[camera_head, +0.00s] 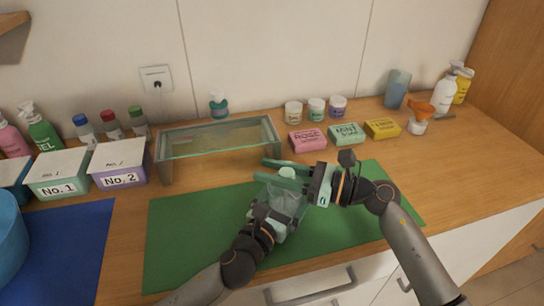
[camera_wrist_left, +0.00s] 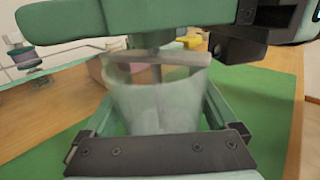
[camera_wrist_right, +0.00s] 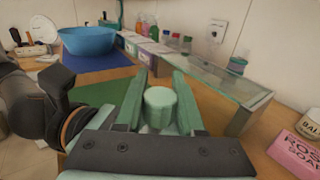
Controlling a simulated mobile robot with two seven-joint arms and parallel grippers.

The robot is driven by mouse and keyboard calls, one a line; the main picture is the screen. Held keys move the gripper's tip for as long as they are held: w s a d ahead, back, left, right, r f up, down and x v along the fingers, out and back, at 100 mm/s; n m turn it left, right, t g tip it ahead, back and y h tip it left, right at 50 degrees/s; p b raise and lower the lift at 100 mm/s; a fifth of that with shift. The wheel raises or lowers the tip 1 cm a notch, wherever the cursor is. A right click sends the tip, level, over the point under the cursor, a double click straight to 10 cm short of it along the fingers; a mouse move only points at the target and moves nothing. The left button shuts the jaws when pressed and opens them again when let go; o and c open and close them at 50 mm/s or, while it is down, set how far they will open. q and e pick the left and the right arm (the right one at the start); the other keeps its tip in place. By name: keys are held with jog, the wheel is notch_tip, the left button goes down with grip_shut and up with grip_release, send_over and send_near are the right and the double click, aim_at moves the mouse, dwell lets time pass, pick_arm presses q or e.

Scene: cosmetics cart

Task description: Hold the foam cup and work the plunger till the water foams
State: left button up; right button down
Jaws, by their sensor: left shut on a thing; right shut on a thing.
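The foam cup (camera_wrist_left: 165,100) is clear and stands upright over the green mat (camera_head: 190,225); it also shows in the head view (camera_head: 289,197). My left gripper (camera_head: 284,212) is shut on the cup, with a finger on each side of it. The plunger's pale green knob (camera_wrist_right: 160,100) sits above the cup, between the fingers of my right gripper (camera_wrist_right: 162,97), which is shut on it. In the left wrist view the plunger rod (camera_wrist_left: 156,75) runs down into the cup. The cup's contents look pale and cloudy; I cannot tell water from foam.
A glass-topped stand (camera_head: 215,140) is behind the mat. Soap boxes (camera_head: 347,134) and small jars (camera_head: 316,109) stand at back right. Lidded boxes (camera_head: 120,160) and a blue bowl (camera_wrist_right: 88,40) are at the left. The mat's left part is clear.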

jog(key=shift+f, duration=0.2)
jog(key=c, duration=0.5)
grip_release()
jog(key=shift+r, duration=0.1)
jog(key=v, duration=1.2)
